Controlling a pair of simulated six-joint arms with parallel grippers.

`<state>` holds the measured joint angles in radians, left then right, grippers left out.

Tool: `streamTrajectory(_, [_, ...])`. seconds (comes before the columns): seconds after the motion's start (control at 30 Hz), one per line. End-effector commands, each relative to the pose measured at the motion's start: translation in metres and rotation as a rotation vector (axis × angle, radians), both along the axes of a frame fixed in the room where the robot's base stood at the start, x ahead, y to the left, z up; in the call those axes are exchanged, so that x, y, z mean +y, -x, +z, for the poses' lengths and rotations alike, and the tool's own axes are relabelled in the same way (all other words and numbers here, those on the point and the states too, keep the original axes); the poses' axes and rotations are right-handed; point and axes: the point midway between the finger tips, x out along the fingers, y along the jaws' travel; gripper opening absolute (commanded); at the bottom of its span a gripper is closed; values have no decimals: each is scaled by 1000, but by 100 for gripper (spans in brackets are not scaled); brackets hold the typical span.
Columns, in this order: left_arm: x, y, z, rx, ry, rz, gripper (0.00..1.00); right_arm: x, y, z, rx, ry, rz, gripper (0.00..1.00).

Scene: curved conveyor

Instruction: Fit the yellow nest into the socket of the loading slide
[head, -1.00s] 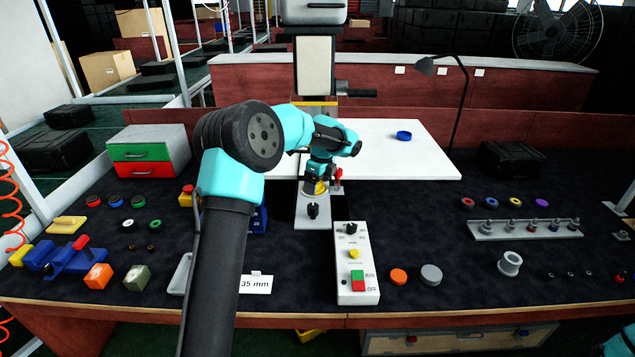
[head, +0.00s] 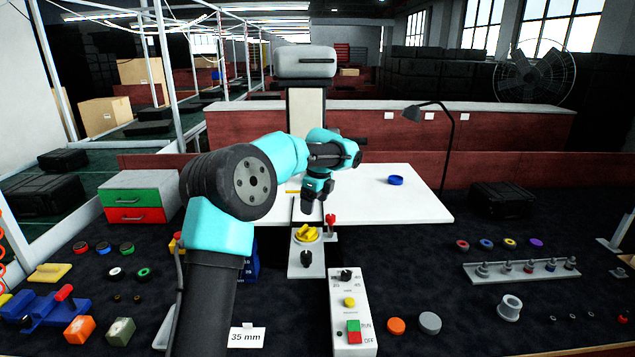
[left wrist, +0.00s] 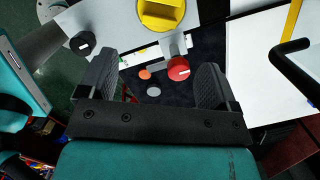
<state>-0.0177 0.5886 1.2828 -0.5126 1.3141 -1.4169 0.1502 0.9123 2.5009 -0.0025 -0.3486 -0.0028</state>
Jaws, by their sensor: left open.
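The yellow nest (head: 307,233), a round piece with a raised block, sits at the socket position on the grey loading slide (head: 297,265). It also shows at the top of the left wrist view (left wrist: 160,14), partly cut off. I cannot tell whether it is fully flush. My left gripper (head: 310,207) hangs just above the nest, apart from it. In the left wrist view the left gripper's fingers (left wrist: 155,75) are spread with nothing between them. A red knob (head: 331,221) and a black knob (head: 306,259) stand on the slide. My right gripper is out of view.
A control box (head: 350,310) stands in front of the slide. A white table (head: 420,205) with a blue ring (head: 396,181) is behind. A flat yellow piece (head: 48,272) and a blue fixture (head: 58,315) lie at left. A peg rail (head: 525,271) is at right.

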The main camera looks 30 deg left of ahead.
Motion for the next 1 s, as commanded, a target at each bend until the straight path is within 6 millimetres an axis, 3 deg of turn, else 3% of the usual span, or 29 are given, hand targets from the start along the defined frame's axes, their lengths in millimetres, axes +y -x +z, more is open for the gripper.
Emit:
streamTrajectory(0.2, [-6, 0, 42, -3, 0, 1, 84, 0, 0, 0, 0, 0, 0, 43])
streamTrajectory(0.4, [-9, 0, 64, -1, 0, 0, 84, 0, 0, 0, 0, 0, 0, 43])
streamTrajectory(1.0, [-10, 0, 68, 0, 0, 0, 84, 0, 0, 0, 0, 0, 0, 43])
